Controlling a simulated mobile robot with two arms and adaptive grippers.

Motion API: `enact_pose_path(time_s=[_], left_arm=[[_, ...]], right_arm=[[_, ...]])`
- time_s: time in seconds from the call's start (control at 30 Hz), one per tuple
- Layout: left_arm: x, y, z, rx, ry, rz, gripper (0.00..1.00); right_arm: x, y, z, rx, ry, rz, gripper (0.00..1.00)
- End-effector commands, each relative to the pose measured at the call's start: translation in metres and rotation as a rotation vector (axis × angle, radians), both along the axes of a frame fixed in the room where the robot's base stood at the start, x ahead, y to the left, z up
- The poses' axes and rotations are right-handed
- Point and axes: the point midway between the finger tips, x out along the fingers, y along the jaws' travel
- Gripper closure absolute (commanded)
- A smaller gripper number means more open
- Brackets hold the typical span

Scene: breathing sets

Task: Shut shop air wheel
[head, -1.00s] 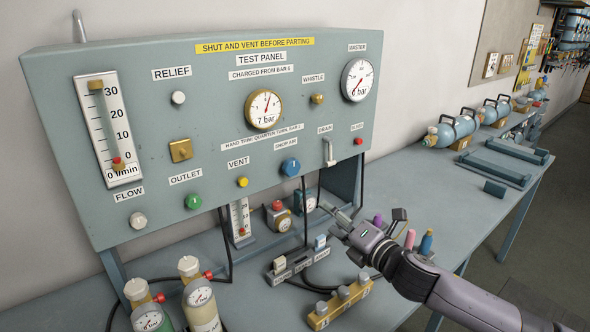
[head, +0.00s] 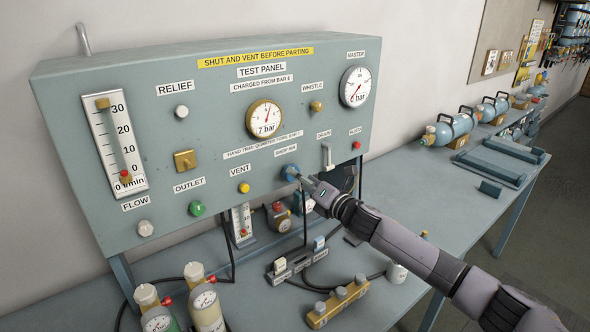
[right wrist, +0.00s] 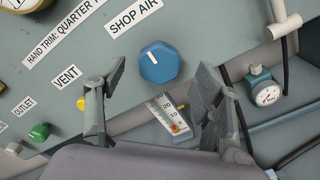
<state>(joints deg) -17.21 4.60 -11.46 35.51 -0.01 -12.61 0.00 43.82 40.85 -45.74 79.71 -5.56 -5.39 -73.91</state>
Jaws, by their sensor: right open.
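The shop air wheel is a blue faceted knob (head: 289,172) on the front of the grey-green test panel (head: 225,105), below the SHOP AIR label. My right gripper (head: 304,181) is just in front of it and partly covers its right side in the head view. In the right wrist view the blue knob (right wrist: 159,65) shows a short white mark on its face. It lies beyond the open fingers of my right gripper (right wrist: 152,95), roughly between them. Nothing is held, and I see no clear contact. My left gripper is not in view.
Near the wheel are a yellow vent button (head: 244,187), a white drain lever (head: 327,157) and a red button (head: 356,145). A green outlet knob (head: 197,208) is further left. Gauged cylinders (head: 206,308) and a yellow manifold (head: 338,302) stand on the bench below.

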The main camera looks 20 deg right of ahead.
Motion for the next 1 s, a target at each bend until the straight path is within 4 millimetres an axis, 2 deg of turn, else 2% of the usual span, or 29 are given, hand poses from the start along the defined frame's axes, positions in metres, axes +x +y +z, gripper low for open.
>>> enact_pose_path(time_s=[0.1, 0.23, 0.67, 1.0], left_arm=[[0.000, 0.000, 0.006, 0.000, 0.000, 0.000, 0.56], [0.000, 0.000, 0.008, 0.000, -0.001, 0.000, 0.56], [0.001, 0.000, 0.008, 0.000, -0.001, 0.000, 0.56], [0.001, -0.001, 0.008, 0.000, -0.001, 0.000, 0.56]], right_arm=[[0.016, 0.007, 0.001, 0.002, 0.001, 0.000, 0.38], [0.027, 0.010, 0.001, 0.001, 0.000, 0.001, 0.38], [0.032, 0.012, 0.000, 0.001, 0.000, 0.001, 0.39], [0.032, 0.012, 0.000, 0.001, 0.001, 0.001, 0.61]])
